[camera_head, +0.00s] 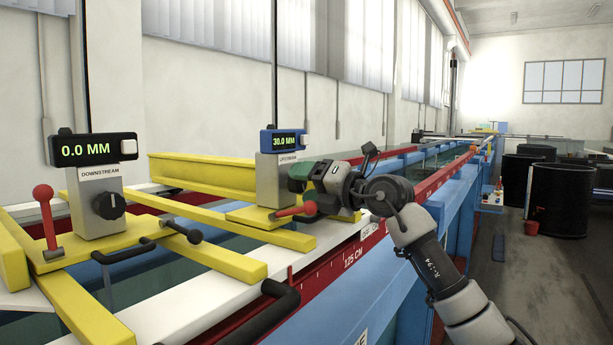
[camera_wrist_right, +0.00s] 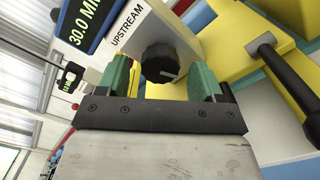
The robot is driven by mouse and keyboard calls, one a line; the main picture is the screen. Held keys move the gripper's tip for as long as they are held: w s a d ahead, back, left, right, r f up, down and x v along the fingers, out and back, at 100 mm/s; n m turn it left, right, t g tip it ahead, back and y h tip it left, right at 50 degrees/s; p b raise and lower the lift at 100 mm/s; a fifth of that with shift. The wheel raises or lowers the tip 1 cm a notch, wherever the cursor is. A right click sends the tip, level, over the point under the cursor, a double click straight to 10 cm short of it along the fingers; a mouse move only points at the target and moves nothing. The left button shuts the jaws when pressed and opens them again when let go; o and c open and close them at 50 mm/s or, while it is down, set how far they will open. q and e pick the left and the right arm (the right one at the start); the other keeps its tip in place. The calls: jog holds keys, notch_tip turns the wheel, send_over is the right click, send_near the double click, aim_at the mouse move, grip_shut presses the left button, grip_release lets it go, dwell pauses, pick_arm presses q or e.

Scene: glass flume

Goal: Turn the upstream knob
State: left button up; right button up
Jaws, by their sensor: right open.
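The upstream knob (camera_wrist_right: 160,63) is a black ribbed dial on a pale post marked UPSTREAM. In the right wrist view it sits between the two green fingertips of my right gripper (camera_wrist_right: 160,84), which is open. I cannot tell whether the fingers touch it. My left gripper does not show.
The downstream gauge display (camera_head: 94,149) reads 0.0 MM, with its black knob (camera_head: 109,205) below. A red-knobbed lever (camera_head: 45,205) stands beside it. A black handle (camera_wrist_right: 285,82) lies right of my gripper. Yellow beams (camera_head: 205,172) and the flume's red rail (camera_head: 350,250) surround the gauges.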

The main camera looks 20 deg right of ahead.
jog(key=c, duration=0.9)
jog(key=shift+f, duration=0.1)
jog(key=shift+c, duration=0.2)
